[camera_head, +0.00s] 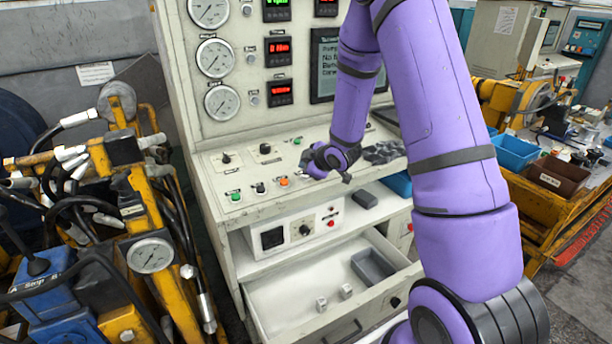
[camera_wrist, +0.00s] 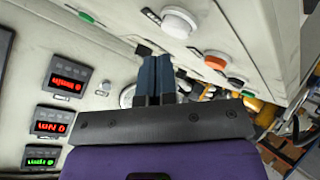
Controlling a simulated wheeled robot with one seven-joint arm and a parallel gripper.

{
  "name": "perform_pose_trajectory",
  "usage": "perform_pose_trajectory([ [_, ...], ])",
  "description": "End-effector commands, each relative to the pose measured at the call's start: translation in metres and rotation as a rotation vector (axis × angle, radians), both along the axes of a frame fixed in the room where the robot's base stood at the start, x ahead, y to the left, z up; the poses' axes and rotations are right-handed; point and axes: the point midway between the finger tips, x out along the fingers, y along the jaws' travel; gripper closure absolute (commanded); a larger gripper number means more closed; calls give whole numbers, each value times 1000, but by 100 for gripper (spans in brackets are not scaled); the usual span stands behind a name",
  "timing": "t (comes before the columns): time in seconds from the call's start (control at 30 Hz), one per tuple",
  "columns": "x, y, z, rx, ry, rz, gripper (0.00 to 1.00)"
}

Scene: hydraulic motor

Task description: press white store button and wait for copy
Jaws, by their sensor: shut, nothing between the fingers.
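A round white button (camera_wrist: 178,22) sits on the sloped panel in the wrist view, just above and to the right of my gripper's fingertips (camera_wrist: 157,60). The two dark fingers are shut together and empty. In that view they look apart from the button, but I cannot judge the depth. In the head view my gripper (camera_head: 328,160) is over the right part of the control panel (camera_head: 215,180), and the white button cannot be made out behind it. The display screen (camera_head: 323,62) shows light text, partly covered by my arm and too small to read fully.
An orange button (camera_head: 284,182), a black knob (camera_head: 260,187) and a green button (camera_head: 236,197) line the panel's front edge. Below is an open drawer (camera_head: 275,295) with two small pale blocks and a grey tray. Yellow machinery with hoses (camera_head: 105,170) stands at left.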

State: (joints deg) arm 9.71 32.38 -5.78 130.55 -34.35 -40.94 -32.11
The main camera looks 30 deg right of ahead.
Motion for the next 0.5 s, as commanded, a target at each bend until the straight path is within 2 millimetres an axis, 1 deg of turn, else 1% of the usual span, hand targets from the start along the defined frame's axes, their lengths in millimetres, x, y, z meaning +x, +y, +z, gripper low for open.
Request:
perform_pose_trajectory([
  [0.1,-1,0,11,-1,-4,0,100],
  [0.5,-6,0,43,0,-2,-1,100],
])
